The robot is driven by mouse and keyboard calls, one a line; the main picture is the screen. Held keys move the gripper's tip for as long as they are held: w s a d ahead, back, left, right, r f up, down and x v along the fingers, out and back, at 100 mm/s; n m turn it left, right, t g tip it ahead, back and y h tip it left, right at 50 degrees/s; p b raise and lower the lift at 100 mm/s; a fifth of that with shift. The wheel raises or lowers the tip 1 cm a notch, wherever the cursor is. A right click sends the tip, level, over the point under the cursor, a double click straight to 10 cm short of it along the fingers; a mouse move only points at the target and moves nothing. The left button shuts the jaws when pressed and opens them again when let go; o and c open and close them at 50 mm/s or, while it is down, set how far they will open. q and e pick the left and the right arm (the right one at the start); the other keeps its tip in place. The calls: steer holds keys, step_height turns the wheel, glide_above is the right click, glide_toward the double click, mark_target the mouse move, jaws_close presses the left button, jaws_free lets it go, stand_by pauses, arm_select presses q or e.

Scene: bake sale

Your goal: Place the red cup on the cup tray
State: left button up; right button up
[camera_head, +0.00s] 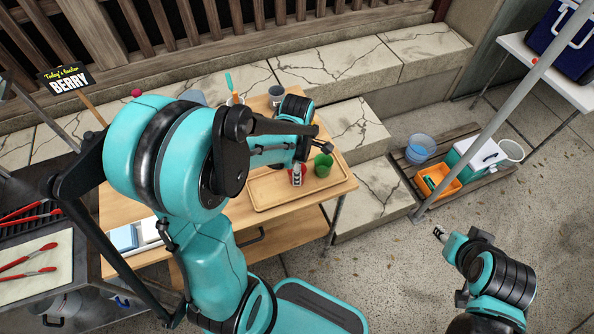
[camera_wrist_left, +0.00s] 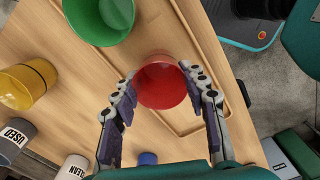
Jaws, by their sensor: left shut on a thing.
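The red cup (camera_wrist_left: 162,84) is between the two fingers of my left gripper (camera_wrist_left: 162,100) in the wrist view, and the gripper is shut on it. In the head view my left gripper (camera_head: 298,174) is over the wooden tray (camera_head: 262,198); only a little red shows there. I cannot tell whether the cup touches the tray. A green cup (camera_head: 323,165) stands close to the right of the gripper; it also shows in the wrist view (camera_wrist_left: 98,22). My right gripper (camera_head: 440,233) is away from the table, over the paved ground; its opening is unclear.
A yellow cup (camera_wrist_left: 27,84), a grey container marked USED (camera_wrist_left: 14,140) and a white one marked CLEAN (camera_wrist_left: 72,168) stand on the table. My left arm hides much of the table in the head view. An orange crate (camera_head: 440,181) sits on a low pallet at right.

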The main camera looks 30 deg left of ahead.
arm_select(q)
steer(key=shift+f, duration=0.2)
steer(key=o, duration=0.9)
steer(key=shift+r, duration=0.15)
steer(key=shift+r, duration=0.25)
step_height(320, 180, up, 12)
steer(key=f+p, duration=0.1)
steer(key=p, duration=0.3)
steer(key=s+d+r+m+t, duration=0.1)
steer(key=s+d+m+t, duration=0.1)
steer(key=m, duration=0.5)
steer(key=s+d+r+m+t, duration=0.1)
steer(key=s+r+m+t, duration=0.1)
steer(key=m, duration=0.6)
steer(key=s+d+r+m+t, duration=0.2)
steer(key=m+t, duration=0.1)
steer(key=m, duration=0.5)
steer(key=shift+s+d+r, duration=0.15)
steer(key=shift+s+d, duration=0.2)
